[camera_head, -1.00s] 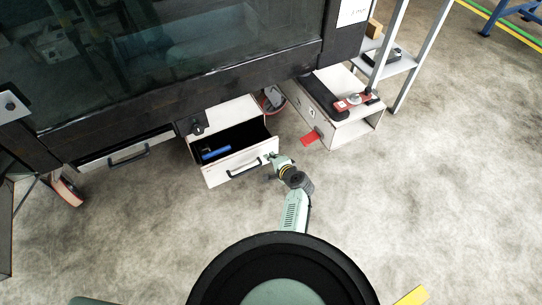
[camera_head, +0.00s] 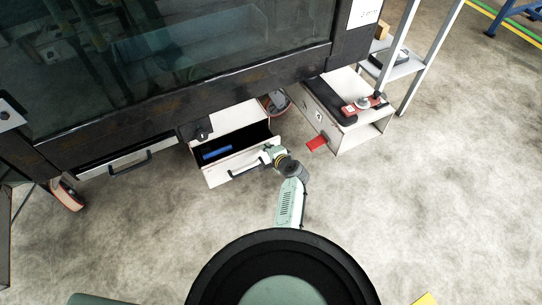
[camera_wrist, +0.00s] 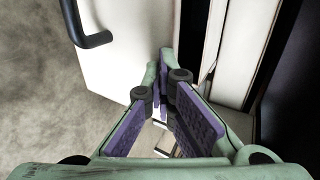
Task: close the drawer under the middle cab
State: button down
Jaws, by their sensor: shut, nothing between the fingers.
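The open drawer (camera_head: 214,176) is white with a dark inside and juts out below the dark cab (camera_head: 185,85). A black bar handle (camera_head: 243,171) is on its front. A blue object (camera_head: 216,153) lies inside. My gripper (camera_head: 268,153) is at the right end of the drawer front. In the wrist view, the white drawer front (camera_wrist: 125,55) and its black handle (camera_wrist: 93,40) are at upper left. My gripper's green fingers with purple pads (camera_wrist: 162,82) are shut and empty beside the panel's right edge; contact is unclear.
Another white drawer front with a black handle (camera_head: 130,163) sits left, close under the cab. A white box-like step (camera_head: 338,120) with black and red items stands right, with a red tab (camera_head: 316,143) beside it. A grey ladder (camera_head: 400,68) stands behind.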

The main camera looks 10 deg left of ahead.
jog(key=w+a+b, duration=0.3)
jog(key=w+a, duration=0.2)
jog(key=w, duration=0.3)
jog(key=shift+w+a, duration=0.15)
jog(key=shift+a, duration=0.15)
